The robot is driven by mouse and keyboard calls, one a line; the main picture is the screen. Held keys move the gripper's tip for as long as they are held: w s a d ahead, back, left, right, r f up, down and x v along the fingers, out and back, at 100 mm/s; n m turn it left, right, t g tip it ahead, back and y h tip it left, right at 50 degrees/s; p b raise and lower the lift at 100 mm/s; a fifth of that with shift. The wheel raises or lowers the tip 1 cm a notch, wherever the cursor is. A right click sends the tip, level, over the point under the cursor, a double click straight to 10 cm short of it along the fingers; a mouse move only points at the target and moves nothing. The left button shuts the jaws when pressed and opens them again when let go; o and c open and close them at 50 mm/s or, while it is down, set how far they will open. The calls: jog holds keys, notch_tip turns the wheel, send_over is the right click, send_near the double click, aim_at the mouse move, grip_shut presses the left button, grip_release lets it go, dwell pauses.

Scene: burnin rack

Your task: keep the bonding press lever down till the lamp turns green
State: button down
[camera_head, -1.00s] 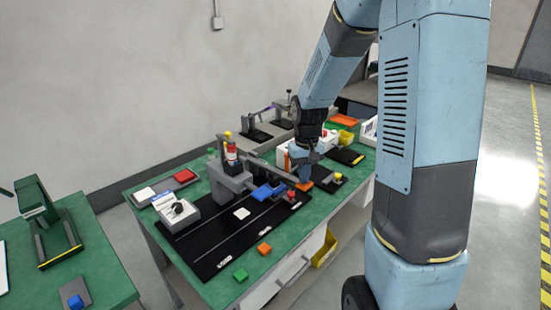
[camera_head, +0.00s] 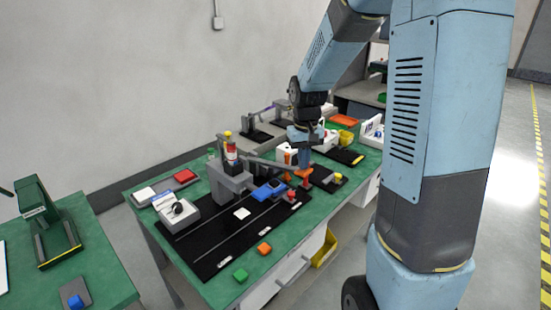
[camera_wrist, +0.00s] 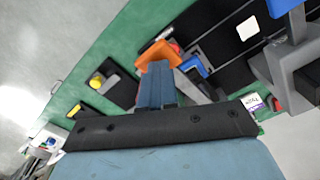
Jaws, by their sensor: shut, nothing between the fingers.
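The grey bonding press (camera_head: 232,182) stands at the back of a black mat on the green bench. Its grey lever (camera_head: 268,163) reaches right to an orange end (camera_head: 304,175), raised at a shallow slope. My gripper (camera_head: 304,160) is shut and empty, pointing down over that orange end. In the wrist view the gripper's blue fingertips (camera_wrist: 158,70) overlap the orange end (camera_wrist: 160,52); whether they touch is unclear. A red-and-white cylinder with a red top (camera_head: 231,148) stands on the press. I see no green light on it, but it is too small to be sure.
A blue block (camera_head: 268,190), a red knob (camera_head: 291,195) and a white square (camera_head: 242,213) are on or by the mat. A yellow-topped knob (camera_head: 337,177) sits right of the lever.

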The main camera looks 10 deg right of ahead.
notch_tip(320, 180, up, 16)
jog(key=w, duration=0.1)
jog(key=shift+a+f, duration=0.2)
jog(key=shift+a, duration=0.2)
dwell(1.7)
jog(key=s+r+t, duration=0.2)
jog(key=s+t, duration=0.3)
jog(key=s, duration=1.9)
jog(key=shift+d+m+t, duration=0.25)
jog(key=shift+m+t, duration=0.05)
jog(key=shift+m, duration=0.1)
jog(key=shift+w, duration=0.1)
